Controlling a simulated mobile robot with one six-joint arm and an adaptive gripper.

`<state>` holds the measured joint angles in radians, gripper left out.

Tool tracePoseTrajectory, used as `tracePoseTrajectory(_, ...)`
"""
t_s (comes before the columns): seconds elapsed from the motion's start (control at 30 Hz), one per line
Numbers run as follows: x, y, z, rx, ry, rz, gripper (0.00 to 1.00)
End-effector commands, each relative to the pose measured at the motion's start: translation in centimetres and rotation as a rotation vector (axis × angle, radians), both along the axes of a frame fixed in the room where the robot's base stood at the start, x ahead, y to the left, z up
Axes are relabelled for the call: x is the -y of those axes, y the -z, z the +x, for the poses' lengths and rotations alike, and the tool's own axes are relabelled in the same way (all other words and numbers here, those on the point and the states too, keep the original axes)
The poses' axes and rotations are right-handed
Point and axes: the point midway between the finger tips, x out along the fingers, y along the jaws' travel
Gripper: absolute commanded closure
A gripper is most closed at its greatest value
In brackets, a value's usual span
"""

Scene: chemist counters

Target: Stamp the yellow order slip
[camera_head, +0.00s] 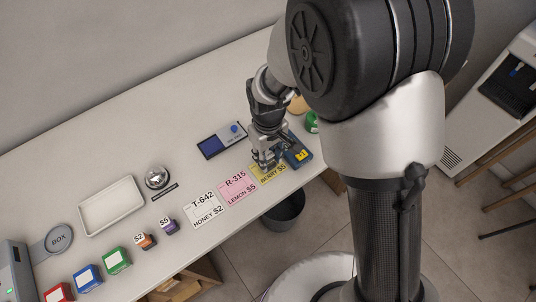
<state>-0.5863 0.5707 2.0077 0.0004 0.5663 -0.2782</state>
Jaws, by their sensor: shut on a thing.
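The yellow order slip (271,174) lies near the front edge of the counter, right of the pink slip. Its lower text seems to read BERRY S5; its upper part is covered by my gripper. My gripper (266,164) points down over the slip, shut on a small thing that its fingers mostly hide. I cannot tell whether that thing touches the paper. A dark blue pad (210,147) with an open lid lies to the left of my gripper.
A pink slip (238,188) and a white slip (203,210) lie to the left. A blue box with a yellow label (297,152) stands close right of my gripper. Further left are small orange (146,242) and purple (169,227) blocks, a bell (157,177) and a tray (82,217).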

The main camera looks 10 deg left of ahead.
Motion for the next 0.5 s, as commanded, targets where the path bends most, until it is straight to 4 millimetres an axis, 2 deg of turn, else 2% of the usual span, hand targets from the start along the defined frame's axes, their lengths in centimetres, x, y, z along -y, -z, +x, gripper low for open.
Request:
tracePoseTrajectory(0.1,-0.1,-1.4,0.1,0.003,0.0,0.002,0.86)
tracePoseTrajectory(0.5,-0.1,-4.7,0.1,0.004,0.0,0.003,0.86)
